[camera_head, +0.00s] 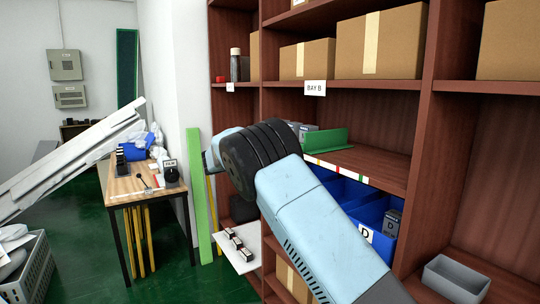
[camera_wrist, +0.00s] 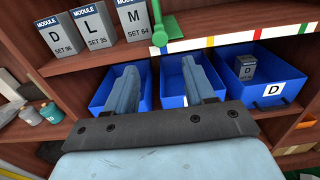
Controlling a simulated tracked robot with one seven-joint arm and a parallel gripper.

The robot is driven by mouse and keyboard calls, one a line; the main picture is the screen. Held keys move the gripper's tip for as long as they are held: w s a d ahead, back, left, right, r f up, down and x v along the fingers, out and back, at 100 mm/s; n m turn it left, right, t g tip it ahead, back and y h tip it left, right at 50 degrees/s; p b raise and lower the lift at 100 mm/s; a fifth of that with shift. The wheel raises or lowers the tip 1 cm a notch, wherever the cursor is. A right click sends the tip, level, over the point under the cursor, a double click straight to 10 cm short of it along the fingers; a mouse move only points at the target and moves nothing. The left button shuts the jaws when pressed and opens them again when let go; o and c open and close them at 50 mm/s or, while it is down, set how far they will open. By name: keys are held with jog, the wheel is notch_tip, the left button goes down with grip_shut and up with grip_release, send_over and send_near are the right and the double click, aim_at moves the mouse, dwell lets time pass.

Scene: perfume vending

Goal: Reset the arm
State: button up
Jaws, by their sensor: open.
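My gripper (camera_wrist: 159,66) is open in the wrist view. Its two grey-blue fingers stand apart, with nothing between them. Behind them are three blue bins: a left bin (camera_wrist: 97,103), a middle bin (camera_wrist: 173,101) and a right bin (camera_wrist: 292,85). The fingers overlap the left and middle bins in the picture; I cannot tell whether they reach inside. The right bin carries a "D" label and holds a grey module box (camera_wrist: 245,67). In the head view my light blue arm reaches up and left across the shelf, and its gripper is hidden.
Module boxes D (camera_wrist: 54,37), L (camera_wrist: 93,24) and M (camera_wrist: 133,16) stand on the shelf above the bins. A brown shelving unit (camera_head: 428,110) with cartons fills the right. A wooden table (camera_head: 125,190) stands left. A white ledge (camera_head: 240,257) holds small boxes.

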jog(key=shift+d, duration=0.15)
jog(key=s+d+r+m+g+y, duration=0.1)
jog(key=s+d+r+m+g, duration=0.15)
jog(key=d, duration=0.55)
jog(key=s+d+r+m+g+y, duration=0.1)
jog(key=s+d+m+g+y, duration=0.15)
jog(key=d, duration=0.55)
jog(key=s+d+r+m+g+y, duration=0.1)
jog(key=s+d+m+y, duration=0.15)
jog(key=s+d, duration=0.35)
jog(key=s+d+r+m+y, duration=0.1)
jog(key=s+d+r+m, duration=0.15)
jog(key=s+d, duration=0.35)
jog(key=s+d+f+m+y, duration=0.15)
jog(key=s+m, duration=0.25)
jog(key=s, duration=0.5)
jog(key=s+d+m+y, duration=0.2)
jog(key=s+m+y, duration=0.1)
jog(key=s, duration=0.6)
jog(key=s+d+f+m+y, duration=0.15)
jog(key=s+m, duration=0.25)
jog(key=s, duration=0.5)
jog(key=s+a+f+m+t+y, duration=0.1)
jog(key=s+f+m, duration=0.2)
jog(key=s, duration=0.7)
jog(key=shift+a+f+m+y, duration=0.2)
jog(key=shift+f+m+y, duration=0.2)
jog(key=shift+m, duration=0.2)
